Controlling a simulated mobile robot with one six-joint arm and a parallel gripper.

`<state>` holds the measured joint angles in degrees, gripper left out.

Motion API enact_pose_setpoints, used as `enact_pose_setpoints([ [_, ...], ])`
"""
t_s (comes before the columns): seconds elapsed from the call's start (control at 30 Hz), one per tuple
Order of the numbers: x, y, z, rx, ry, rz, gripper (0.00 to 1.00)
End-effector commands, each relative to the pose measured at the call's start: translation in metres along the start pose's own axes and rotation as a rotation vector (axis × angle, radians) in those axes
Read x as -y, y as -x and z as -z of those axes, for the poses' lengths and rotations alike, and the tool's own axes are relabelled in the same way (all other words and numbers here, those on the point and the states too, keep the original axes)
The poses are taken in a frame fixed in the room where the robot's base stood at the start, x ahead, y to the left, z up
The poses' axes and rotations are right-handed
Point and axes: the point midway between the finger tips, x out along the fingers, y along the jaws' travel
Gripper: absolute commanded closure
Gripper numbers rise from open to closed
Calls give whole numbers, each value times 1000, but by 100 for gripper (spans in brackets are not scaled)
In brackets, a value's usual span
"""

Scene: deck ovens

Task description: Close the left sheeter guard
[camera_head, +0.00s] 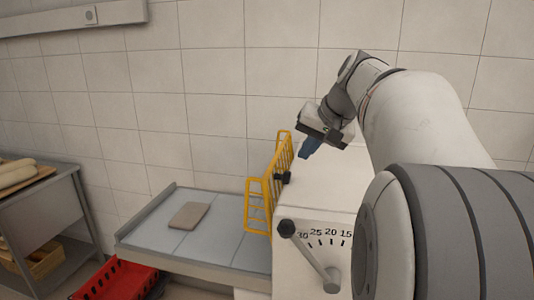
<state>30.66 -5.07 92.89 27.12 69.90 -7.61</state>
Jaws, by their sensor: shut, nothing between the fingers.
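The left sheeter guard (282,163) is a yellow wire cage on the left side of the white sheeter housing (308,193). Its upper part stands raised, and its lower part bends out to the left over the sheeter's left table (160,245). A small dark piece sits at the guard's right side. My gripper (308,150), with blue fingers, is shut and empty. It is above the housing, just right of the guard's upper bars in the picture; I cannot tell whether it touches them.
A flat brown slab (188,215) lies on the left table. A lever (310,258) with a dark knob stands at the dial on the housing front. A red crate (118,281) sits below, and a grey rack (42,213) with loaves is at far left. Tiled wall closes the back.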

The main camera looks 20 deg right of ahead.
Motion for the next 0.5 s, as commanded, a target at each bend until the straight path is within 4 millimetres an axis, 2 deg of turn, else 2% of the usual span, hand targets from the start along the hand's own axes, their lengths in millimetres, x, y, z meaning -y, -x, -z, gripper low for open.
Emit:
enact_pose_setpoints([
  [0.37,-6,-79,1,0,-10,-5,100],
  [0.5,12,-91,0,-1,-7,-5,100],
])
